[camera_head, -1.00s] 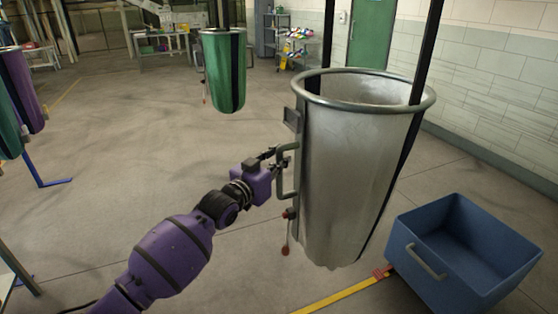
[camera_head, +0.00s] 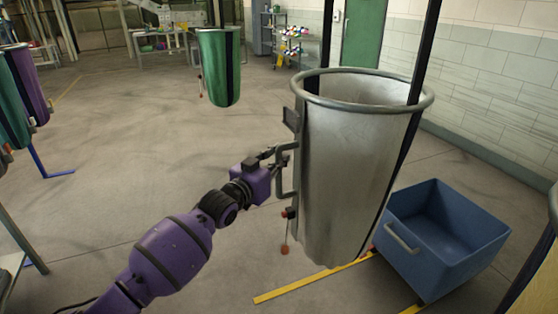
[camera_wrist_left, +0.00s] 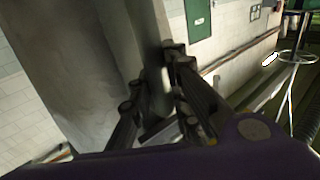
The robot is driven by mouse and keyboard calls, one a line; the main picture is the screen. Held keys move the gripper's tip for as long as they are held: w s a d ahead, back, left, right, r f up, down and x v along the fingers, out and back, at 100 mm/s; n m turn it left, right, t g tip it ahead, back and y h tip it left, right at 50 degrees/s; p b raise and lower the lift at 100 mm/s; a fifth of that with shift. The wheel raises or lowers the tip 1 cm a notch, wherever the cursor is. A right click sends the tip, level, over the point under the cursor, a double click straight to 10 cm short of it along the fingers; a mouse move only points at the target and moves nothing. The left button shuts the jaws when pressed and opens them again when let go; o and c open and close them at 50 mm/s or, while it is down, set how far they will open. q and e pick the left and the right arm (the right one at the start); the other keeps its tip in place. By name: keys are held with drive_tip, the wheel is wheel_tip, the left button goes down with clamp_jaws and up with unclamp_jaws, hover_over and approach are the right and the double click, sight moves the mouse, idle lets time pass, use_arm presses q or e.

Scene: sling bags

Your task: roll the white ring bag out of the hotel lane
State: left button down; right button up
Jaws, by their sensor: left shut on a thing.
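The white ring bag (camera_head: 352,170) hangs from dark straps, with a grey metal ring around its open top. A bracket handle (camera_head: 282,172) is on its left side, and a red-tipped cord dangles below the handle. My left gripper (camera_head: 280,158) is shut on this handle, at its upper part. In the left wrist view the gripper's fingers (camera_wrist_left: 155,100) are close against a grey bar, with the pale bag (camera_wrist_left: 85,60) beside them. My right gripper is not in view. The overhead rail is out of view.
A blue tub (camera_head: 445,240) stands on the floor right of the bag, by yellow floor lines (camera_head: 310,280). A green bag (camera_head: 220,68) hangs farther back. Purple and green bags (camera_head: 25,90) hang at the left edge. A yellow bag edge (camera_head: 540,275) shows at lower right. The left-centre floor is clear.

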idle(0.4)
use_arm(q)
drive_tip(key=c, duration=1.6)
unclamp_jaws()
drive_tip(key=shift+c, duration=0.2)
drive_tip(key=shift+s+a, duration=0.1)
drive_tip(key=v, duration=1.2)
